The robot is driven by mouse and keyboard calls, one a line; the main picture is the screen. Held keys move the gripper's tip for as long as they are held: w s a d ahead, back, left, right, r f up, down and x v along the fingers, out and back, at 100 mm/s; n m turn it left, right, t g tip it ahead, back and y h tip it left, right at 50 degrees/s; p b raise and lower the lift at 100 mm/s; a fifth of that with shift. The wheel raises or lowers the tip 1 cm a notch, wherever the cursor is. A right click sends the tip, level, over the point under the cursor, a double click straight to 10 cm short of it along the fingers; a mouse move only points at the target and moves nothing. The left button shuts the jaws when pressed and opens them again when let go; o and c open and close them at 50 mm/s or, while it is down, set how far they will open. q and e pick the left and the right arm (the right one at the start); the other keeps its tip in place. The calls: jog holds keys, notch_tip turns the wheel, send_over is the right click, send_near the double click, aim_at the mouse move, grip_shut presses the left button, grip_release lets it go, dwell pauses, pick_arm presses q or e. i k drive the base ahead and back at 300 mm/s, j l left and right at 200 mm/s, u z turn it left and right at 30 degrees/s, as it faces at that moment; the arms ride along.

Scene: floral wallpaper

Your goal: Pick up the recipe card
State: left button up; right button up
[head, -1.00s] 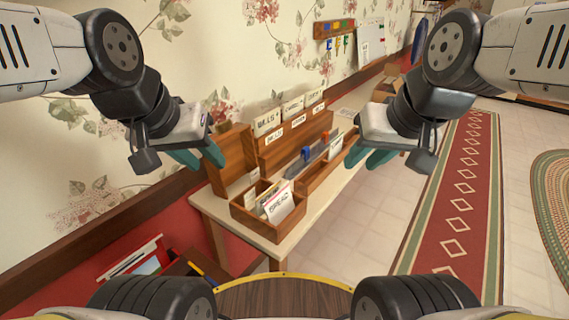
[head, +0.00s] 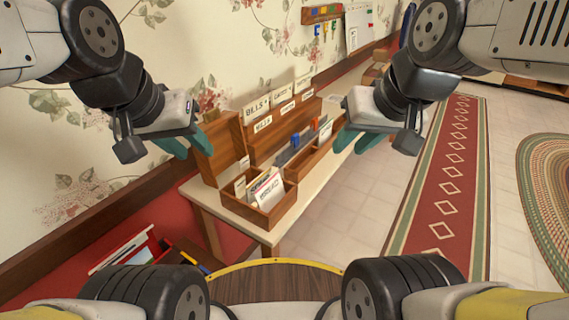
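A white card with dark print (head: 270,191), labelled something like "bread" in the earlier frame, stands tilted among other cards in the front compartment of a wooden desk organizer (head: 271,216). My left gripper (head: 190,148) is in the air to the left of the organizer, with its teal fingers apart and nothing visible between them. My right gripper (head: 358,142) is in the air to the right of the organizer, with its teal fingers apart and empty. Neither gripper touches the cards.
The organizer stands on a narrow pale table (head: 232,208) against the floral wall. Its rear slots hold labelled folders (head: 256,108). A red bin with papers (head: 127,253) is at the lower left. A key rack (head: 322,12) hangs behind. Tiled floor and a red runner (head: 447,170) lie right.

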aim_at(325, 130)
jog(key=i+l+u, duration=0.15)
jog(key=l, duration=0.75)
jog(key=l+u, duration=0.15)
jog(key=l, duration=0.7)
